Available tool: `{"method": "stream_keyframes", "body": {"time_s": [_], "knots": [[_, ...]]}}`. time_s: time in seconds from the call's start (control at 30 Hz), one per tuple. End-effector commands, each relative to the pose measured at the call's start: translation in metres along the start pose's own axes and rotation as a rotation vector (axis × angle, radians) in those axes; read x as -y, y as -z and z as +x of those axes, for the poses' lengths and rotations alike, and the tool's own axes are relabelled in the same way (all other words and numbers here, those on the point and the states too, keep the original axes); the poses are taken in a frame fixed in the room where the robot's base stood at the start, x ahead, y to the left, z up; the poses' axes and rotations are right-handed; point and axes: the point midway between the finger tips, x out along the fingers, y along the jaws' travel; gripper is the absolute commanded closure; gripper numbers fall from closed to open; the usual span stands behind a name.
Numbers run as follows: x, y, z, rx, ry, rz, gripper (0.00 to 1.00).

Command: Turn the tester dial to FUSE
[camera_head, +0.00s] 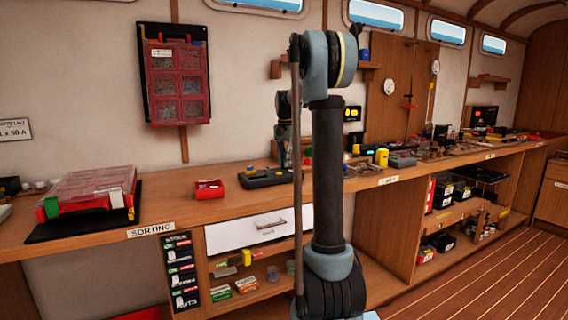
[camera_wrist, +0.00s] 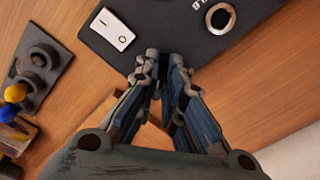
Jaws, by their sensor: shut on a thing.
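The tester is a dark flat case (camera_head: 262,178) on the worktop, partly behind my arm. Its dark panel (camera_wrist: 165,28) also shows at the top of the wrist view, with a white rectangular plate and a pale ring with a dark centre on it. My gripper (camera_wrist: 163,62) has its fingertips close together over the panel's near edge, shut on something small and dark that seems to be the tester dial. The fingers hide the dial, so its pointer and setting cannot be read. In the head view my gripper is mostly hidden behind my arm.
A red tray (camera_head: 208,190) stands left of the tester. A red-lidded organiser (camera_head: 92,188) lies farther left. In the wrist view, a grey holder (camera_wrist: 40,65) and blue and yellow round pieces lie at left. Bare wood (camera_wrist: 270,75) is clear at right.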

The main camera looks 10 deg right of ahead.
Motion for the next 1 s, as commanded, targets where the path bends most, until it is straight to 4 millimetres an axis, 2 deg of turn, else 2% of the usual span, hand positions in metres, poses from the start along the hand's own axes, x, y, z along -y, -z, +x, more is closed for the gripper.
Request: {"method": "stream_keyframes", "body": {"time_s": [0.27, 1.0], "knots": [[0.0004, 0.0, -0.0001, 0.0, 0.001, -0.186, 1.0], [0.0004, 0.0, -0.0002, 0.0, 0.0, -0.834, 1.0]]}}
